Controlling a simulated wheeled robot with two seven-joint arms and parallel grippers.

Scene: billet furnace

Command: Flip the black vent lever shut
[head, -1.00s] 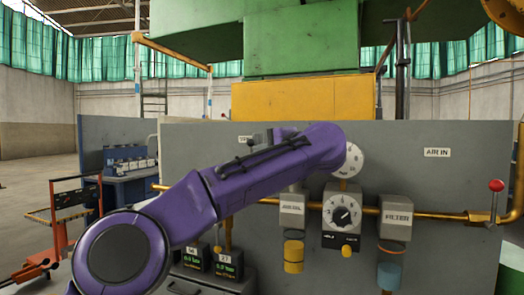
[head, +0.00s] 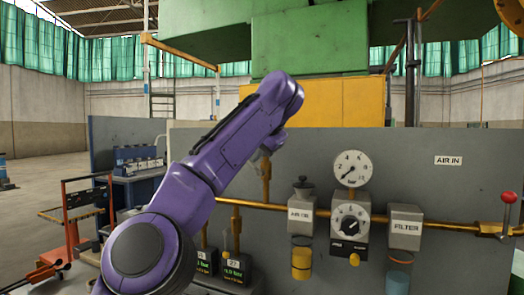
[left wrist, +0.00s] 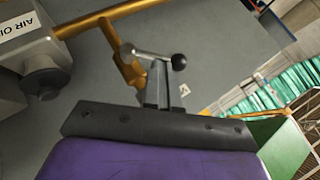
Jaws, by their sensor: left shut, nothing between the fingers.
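The black vent lever shows in the left wrist view as a short metal arm with a black ball knob (left wrist: 179,62) at its right end, joined to a brass fitting (left wrist: 130,65) on a branch pipe. My left gripper (left wrist: 158,88) is shut and empty. Its fingertips appear close to the lever arm, just below it in that view; I cannot tell whether they touch. In the head view my left arm covers the gripper and most of the lever area, near a vertical brass branch (head: 265,175). My right gripper is not in view.
A grey panel (head: 450,195) carries a brass pipe (head: 345,214), a pressure gauge (head: 352,168), a regulator (head: 349,222), an oiler (head: 301,215) and a filter (head: 405,228). A red-knobbed lever (head: 509,198) is far right. An orange trolley (head: 75,230) stands left.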

